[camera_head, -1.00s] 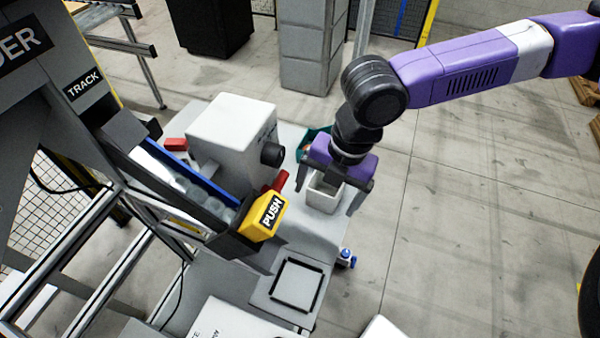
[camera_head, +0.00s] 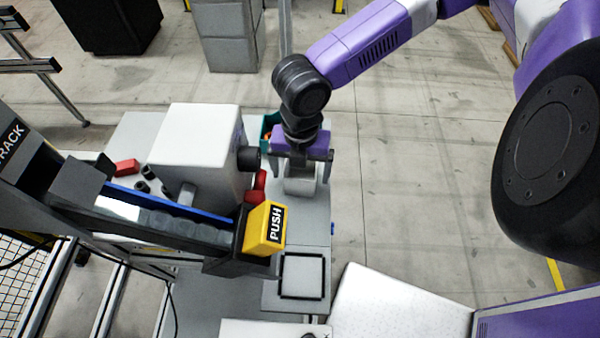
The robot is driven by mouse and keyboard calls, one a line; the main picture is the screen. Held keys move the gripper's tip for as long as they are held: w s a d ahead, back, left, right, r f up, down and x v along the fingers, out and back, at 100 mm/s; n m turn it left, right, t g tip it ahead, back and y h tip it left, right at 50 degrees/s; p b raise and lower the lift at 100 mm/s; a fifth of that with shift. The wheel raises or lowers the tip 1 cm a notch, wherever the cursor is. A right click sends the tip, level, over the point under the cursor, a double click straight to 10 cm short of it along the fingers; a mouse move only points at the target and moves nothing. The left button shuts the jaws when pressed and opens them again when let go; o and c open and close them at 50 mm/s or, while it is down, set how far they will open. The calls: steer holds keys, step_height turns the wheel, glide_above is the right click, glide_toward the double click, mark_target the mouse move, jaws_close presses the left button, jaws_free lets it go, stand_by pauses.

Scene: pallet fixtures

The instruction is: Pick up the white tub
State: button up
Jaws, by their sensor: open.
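The white tub (camera_head: 299,185) stands on the grey table top at the table's right side, under my gripper (camera_head: 300,178). The gripper points down over the tub, its two dark fingers apart, one at the tub's left side and one at its right. The upper part of the tub is partly hidden by the gripper body. I cannot tell whether the fingers touch the tub walls.
A white box machine (camera_head: 197,145) with a black knob stands left of the tub. A yellow PUSH block (camera_head: 264,228) ends the track in front. A black square frame (camera_head: 302,276) lies nearer me. A teal bin (camera_head: 268,122) stands behind. Open floor lies to the right.

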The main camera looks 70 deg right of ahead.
steer(key=shift+f, duration=0.75)
steer(key=c, duration=1.5)
steer(key=shift+o, duration=0.2)
steer(key=shift+r, duration=0.1)
step_height(320, 180, up, 20)
